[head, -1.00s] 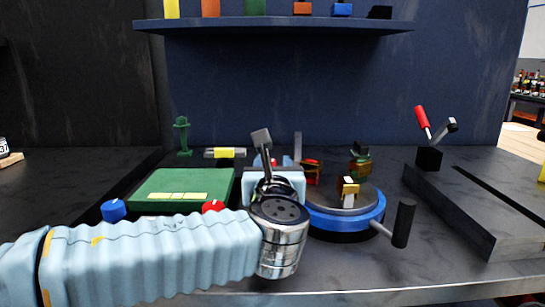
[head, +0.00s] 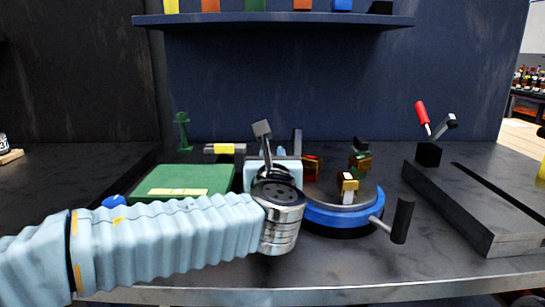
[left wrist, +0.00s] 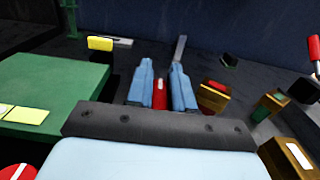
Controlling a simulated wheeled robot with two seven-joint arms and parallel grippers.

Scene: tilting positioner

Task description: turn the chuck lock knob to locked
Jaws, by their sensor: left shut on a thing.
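My left gripper (head: 281,153) is at the left side of the blue round chuck (head: 325,217), mostly hidden behind my own wrist in the head view. In the left wrist view, its two light-blue fingers (left wrist: 161,78) are closed around a red knob (left wrist: 160,93) with a pale mark on top. Most of this knob is hidden between the fingers, so its exact angle is hard to tell. The chuck has a grey top with brass-coloured blocks (head: 347,184) and a dark handle (head: 402,220) at its right. My right gripper does not show.
A green box (head: 185,180) with a yellow label stands left of the gripper. Another red knob (left wrist: 18,172) and a blue knob (head: 113,201) are at its front. A grey slotted block (head: 475,205) with a red-handled lever (head: 421,113) stands at the right. A shelf (head: 275,21) is above.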

